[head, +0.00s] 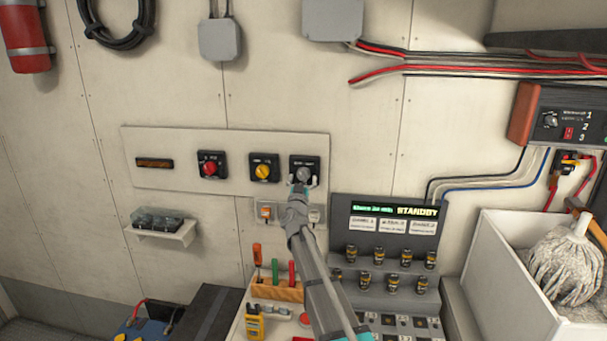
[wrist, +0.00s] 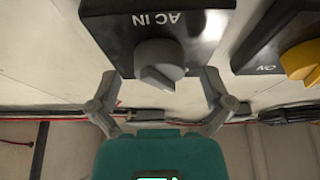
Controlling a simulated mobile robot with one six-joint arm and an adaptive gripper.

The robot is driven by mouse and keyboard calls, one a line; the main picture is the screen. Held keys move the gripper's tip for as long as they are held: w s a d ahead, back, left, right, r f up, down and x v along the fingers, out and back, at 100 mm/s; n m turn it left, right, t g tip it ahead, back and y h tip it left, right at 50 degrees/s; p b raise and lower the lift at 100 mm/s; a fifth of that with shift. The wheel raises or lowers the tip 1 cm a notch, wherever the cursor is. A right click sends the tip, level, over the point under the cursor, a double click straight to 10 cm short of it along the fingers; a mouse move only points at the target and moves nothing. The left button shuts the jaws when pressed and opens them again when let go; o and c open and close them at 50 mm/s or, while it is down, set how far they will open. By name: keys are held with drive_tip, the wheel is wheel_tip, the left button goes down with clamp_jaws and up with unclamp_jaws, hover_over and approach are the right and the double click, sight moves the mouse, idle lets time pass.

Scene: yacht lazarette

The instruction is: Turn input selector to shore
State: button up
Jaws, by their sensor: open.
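The input selector is a grey rotary knob (head: 303,173) on a black square plate, rightmost on the pale wall panel. In the wrist view the grey knob (wrist: 160,58) sits on its black plate (wrist: 205,25), whose "AC IN" lettering appears upside down. I cannot tell which position the knob points to. My gripper (head: 303,184) is in front of the knob in the head view. In the wrist view my gripper (wrist: 160,82) is open, with one finger on each side of the knob and visible gaps between. The fingers are not closed on it.
A yellow knob (head: 263,172) is just left, also in the wrist view (wrist: 301,60), and a red knob (head: 210,169) is farther left. Below are a standby display console (head: 385,211), a tool rack (head: 277,290) and a white bin (head: 497,262) with a mop.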

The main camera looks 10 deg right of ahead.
drive_tip(key=shift+w+d+r, duration=0.15)
drive_tip(key=shift+w+r, duration=0.05)
drive_tip(key=shift+w, duration=0.25)
drive_tip(key=shift+d, duration=0.1)
drive_tip(key=c, duration=1.1)
drive_tip(key=shift+c, duration=0.2)
